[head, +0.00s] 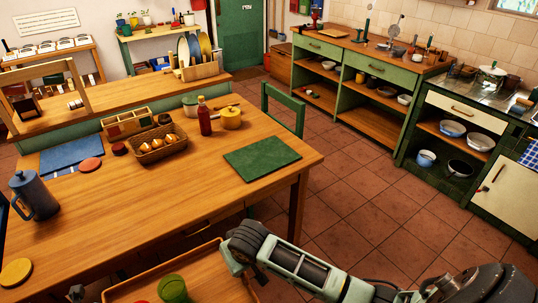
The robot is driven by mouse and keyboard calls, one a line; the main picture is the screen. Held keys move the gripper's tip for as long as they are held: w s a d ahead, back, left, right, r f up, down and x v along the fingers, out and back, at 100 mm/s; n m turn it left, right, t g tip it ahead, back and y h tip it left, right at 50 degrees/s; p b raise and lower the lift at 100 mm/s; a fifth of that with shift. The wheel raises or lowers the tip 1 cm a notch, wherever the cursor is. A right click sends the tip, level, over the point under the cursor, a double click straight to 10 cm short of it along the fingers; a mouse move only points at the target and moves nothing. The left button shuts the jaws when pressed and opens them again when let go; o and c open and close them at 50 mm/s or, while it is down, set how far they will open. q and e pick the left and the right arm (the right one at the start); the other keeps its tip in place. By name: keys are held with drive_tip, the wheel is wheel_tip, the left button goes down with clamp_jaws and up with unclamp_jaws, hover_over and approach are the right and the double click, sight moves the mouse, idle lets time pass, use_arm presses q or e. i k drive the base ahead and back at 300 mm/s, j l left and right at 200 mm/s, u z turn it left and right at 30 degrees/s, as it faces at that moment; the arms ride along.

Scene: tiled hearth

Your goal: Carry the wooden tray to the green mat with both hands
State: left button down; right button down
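The wooden tray (212,284) is at the bottom of the head view, in front of the table's near edge and cut off by the frame. The green mat (262,157) lies flat and bare near the table's right end. My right gripper (237,262) is at the tray's right rim, pointing down; its fingertips are hidden. A small grey part of my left gripper (76,293) shows by the tray's left side. I cannot tell whether either grips the tray.
The wooden table (130,215) holds a wicker basket (162,148), red bottle (204,117), yellow pot (231,117), blue-grey jug (36,196) and yellow disc (16,272). A green chair (284,108) stands behind the mat. Tabletop before the mat is clear. Tiled floor (365,215) is open at right.

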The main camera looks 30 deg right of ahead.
sight(262, 156)
drive_tip(key=l, duration=1.6)
drive_tip(key=i+l, duration=0.1)
drive_tip(key=l, duration=0.55)
drive_tip(key=l+u, duration=0.1)
drive_tip(key=l, duration=0.55)
drive_tip(key=i, duration=1.4)
